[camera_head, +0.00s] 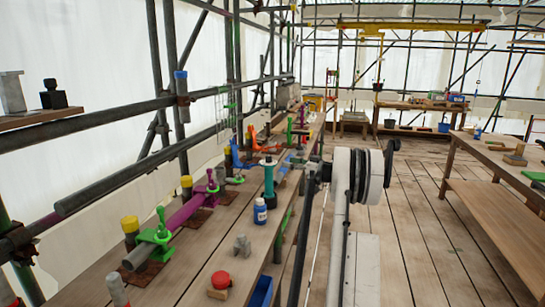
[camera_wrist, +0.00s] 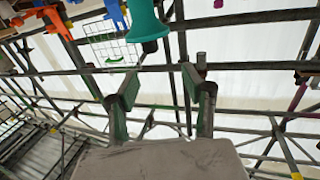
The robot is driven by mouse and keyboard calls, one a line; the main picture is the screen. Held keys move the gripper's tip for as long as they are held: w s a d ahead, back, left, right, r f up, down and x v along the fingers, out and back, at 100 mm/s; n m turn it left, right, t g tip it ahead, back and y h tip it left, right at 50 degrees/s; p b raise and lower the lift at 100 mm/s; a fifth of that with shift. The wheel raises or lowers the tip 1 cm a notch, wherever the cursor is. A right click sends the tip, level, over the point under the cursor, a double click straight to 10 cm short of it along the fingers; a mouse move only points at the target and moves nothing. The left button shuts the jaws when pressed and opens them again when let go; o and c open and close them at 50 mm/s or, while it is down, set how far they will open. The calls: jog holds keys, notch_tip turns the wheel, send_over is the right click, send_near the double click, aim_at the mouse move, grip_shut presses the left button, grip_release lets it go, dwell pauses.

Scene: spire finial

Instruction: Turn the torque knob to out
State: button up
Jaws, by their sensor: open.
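No part is clearly marked as the torque knob, so I cannot tell which one it is. A red round knob on a small wooden block (camera_head: 221,281) sits at the near end of the left bench. A teal upright tool with a flared base or head (camera_head: 269,180) stands farther along the bench; a teal flared part (camera_wrist: 147,25) shows at the top of the wrist view. My gripper (camera_wrist: 160,84) is open and empty, with the two fingers apart and the teal part beyond them. In the head view my arm hides part of the bench's right side, and my fingers cannot be made out.
The left bench carries a blue-labelled bottle (camera_head: 260,211), a grey block (camera_head: 242,246), a purple tube in clamps (camera_head: 187,213) and an orange bracket (camera_head: 265,139). Scaffold tubes run behind it. A wire basket (camera_wrist: 113,48) shows in the wrist view. The plank floor (camera_head: 405,220) is open at right.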

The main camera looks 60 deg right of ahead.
aim_at(269, 156)
jog(key=w, duration=0.8)
jog(key=w+d+p, duration=0.1)
jog(key=w, duration=0.3)
jog(key=shift+w+d+f, duration=0.1)
jog(key=shift+w+f, duration=0.15)
jog(key=shift+w, duration=0.1)
grip_shut()
